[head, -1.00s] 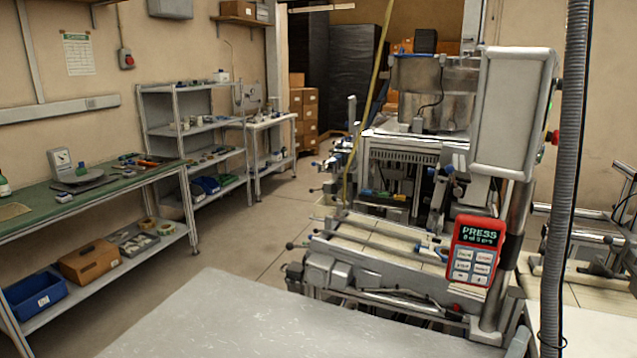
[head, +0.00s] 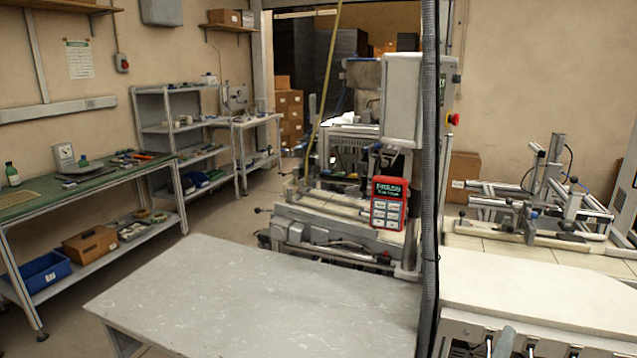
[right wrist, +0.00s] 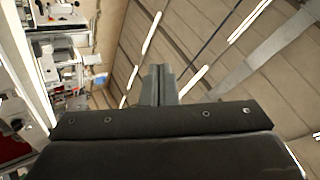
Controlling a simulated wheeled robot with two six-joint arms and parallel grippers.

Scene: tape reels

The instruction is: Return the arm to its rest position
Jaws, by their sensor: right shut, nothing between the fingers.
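My right gripper (right wrist: 158,85) shows in the right wrist view as two grey fingers pressed together, shut and empty, against the ceiling with its beams and light strips. In the head view only a small grey part of my right gripper (head: 504,343) shows at the bottom edge, in front of the white-topped bench on the right. My left gripper is out of view. No tape reel is in either gripper that I can see.
A bare grey table (head: 260,295) fills the lower middle. Behind it stands a press machine with a red control panel (head: 388,203). A white-topped bench (head: 540,280) is at right. A green workbench (head: 70,190) and shelves stand left, with open floor between.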

